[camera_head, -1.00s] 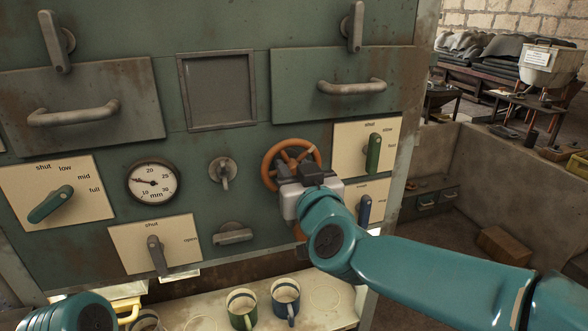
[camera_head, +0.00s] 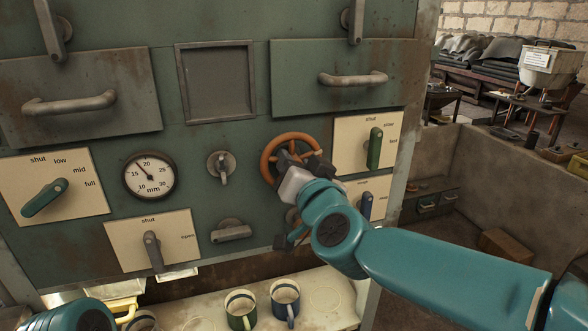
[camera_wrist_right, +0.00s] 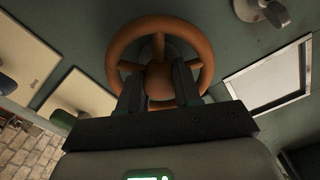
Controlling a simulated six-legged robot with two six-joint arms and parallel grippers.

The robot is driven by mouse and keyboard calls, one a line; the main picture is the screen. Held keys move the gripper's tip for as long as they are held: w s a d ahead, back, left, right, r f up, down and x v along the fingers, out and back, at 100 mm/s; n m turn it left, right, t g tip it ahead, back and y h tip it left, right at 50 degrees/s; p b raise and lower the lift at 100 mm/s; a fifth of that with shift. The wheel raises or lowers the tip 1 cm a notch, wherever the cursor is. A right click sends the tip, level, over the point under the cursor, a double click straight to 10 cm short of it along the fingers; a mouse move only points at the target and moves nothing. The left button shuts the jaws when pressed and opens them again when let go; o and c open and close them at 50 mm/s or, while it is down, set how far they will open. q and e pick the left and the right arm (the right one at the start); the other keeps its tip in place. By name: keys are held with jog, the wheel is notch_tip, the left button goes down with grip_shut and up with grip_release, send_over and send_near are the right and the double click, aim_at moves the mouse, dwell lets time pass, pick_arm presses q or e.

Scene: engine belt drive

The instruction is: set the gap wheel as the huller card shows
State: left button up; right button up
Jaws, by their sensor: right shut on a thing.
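The gap wheel, an orange spoked handwheel (camera_head: 290,136), sits on the green machine front between the gauge and the cream lever plates. My right gripper (camera_head: 291,161) is shut on it. In the right wrist view its two dark fingers (camera_wrist_right: 158,90) lie on either side of the wheel's hub (camera_wrist_right: 158,80), inside the rim. The round mm gauge (camera_head: 150,175) has its needle pointing to the upper left, left of the 20. A white card (camera_head: 537,57) with unreadable print is on a pale hopper at the back right. My left gripper is out of view.
Mugs (camera_head: 240,308) stand on the shelf below. An empty frame (camera_head: 216,82) sits above.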

jog(key=shift+r+m+b, duration=0.1)
jog(key=shift+m+b, duration=0.4)
jog(key=shift+m, duration=1.1)
jog(key=shift+d, duration=0.1)
jog(key=o, duration=0.8)
jog(key=shift+s, duration=0.25)
jog(key=v, duration=1.6)
